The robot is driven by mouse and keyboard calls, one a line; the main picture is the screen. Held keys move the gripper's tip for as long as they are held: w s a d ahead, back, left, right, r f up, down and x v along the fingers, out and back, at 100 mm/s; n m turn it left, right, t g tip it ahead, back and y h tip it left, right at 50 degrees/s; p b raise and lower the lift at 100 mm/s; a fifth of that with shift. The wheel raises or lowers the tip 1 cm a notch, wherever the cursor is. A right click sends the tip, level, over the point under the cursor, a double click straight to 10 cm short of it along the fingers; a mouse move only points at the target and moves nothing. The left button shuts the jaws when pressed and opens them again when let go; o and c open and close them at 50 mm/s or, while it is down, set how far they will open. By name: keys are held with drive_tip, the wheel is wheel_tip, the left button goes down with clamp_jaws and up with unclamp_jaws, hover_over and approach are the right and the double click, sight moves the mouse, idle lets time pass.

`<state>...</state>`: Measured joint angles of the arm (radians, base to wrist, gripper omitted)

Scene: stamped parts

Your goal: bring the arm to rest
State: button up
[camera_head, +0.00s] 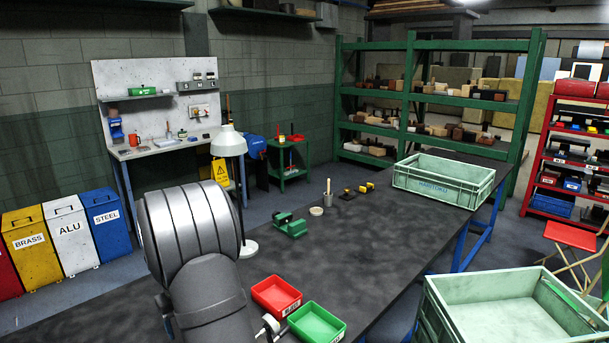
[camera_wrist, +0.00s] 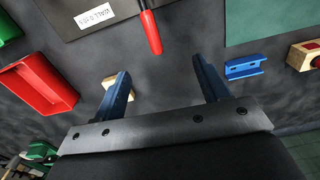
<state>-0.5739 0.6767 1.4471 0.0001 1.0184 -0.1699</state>
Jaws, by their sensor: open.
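My gripper (camera_wrist: 160,78) shows in the wrist view, with its two blue fingers wide apart and nothing between their tips. It is above the dark worktop. A wooden piece (camera_wrist: 109,84) lies on the worktop, partly hidden behind the left finger. A blue part (camera_wrist: 245,67) lies to the right of the right finger. In the head view, my arm rises in the foreground over the dark bench (camera_head: 385,240); my gripper does not show there.
A red tray (camera_head: 276,295) and a green tray (camera_head: 317,324) stand near my arm. A red-handled tool (camera_wrist: 151,35) and a wooden block (camera_wrist: 303,56) lie ahead. A lamp (camera_head: 229,142), a green vise (camera_head: 289,225) and a crate (camera_head: 443,180) stand farther back. The bench's middle is clear.

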drive_tip(key=s+a, duration=0.4)
drive_tip(key=s, duration=0.8)
drive_tip(key=s+a+f, duration=0.1)
drive_tip(key=s+a, duration=0.3)
drive_tip(key=s, duration=0.8)
drive_tip(key=shift+s+a+f+m, duration=0.15)
drive_tip(key=shift+a+f+m, duration=0.15)
